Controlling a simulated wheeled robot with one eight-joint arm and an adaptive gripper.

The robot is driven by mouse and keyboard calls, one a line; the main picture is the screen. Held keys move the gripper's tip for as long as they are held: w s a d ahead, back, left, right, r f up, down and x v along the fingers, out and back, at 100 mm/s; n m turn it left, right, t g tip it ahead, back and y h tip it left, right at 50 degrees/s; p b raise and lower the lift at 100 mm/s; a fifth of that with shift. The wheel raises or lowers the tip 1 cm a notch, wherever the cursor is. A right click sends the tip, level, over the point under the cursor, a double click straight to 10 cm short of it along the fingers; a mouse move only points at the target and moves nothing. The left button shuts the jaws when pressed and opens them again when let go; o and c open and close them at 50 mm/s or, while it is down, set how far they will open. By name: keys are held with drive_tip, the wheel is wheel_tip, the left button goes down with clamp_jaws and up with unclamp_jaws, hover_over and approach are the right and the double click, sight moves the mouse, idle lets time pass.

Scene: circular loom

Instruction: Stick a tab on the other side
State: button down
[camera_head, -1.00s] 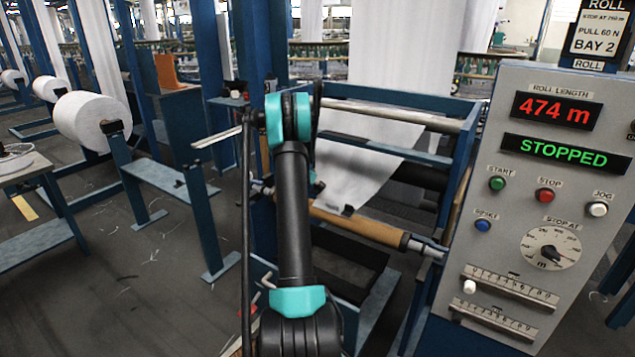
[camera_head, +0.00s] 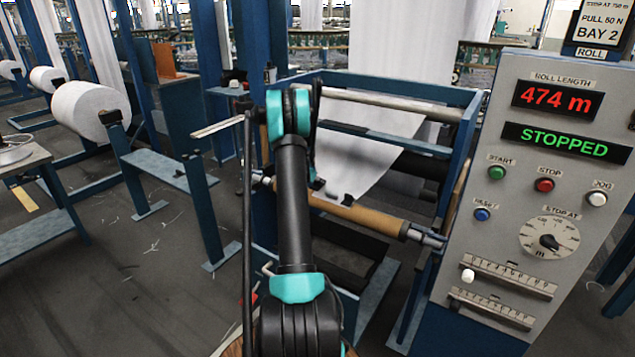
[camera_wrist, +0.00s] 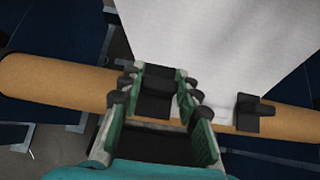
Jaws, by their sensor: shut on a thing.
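A brown cardboard tube (camera_head: 370,218) lies across the loom's frame, and it also crosses the wrist view (camera_wrist: 60,84). The white cloth (camera_head: 350,165) hangs down to the tube, and it fills the upper right of the wrist view (camera_wrist: 215,50). One black tab (camera_head: 347,198) sits where the cloth's right part meets the tube; it also shows in the wrist view (camera_wrist: 254,113). My gripper (camera_wrist: 157,88) is over the tube at the cloth's left edge, shut on a dark piece that looks like another tab. I cannot tell whether that piece touches the cloth. The arm mostly hides the gripper in the head view.
A grey control panel (camera_head: 510,215) stands close on the right, reading 474 m and STOPPED. Blue frame posts (camera_head: 205,210) and white rolls (camera_head: 85,108) are on the left. A metal roller (camera_head: 390,105) spans above the tube. Grey floor (camera_head: 140,270) shows at lower left.

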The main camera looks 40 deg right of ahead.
drive_tip(key=shift+d+f, duration=0.1)
drive_tip(key=shift+f, duration=1.15)
drive_tip(key=c, duration=1)
unclamp_jaws()
drive_tip(key=v, duration=1.2)
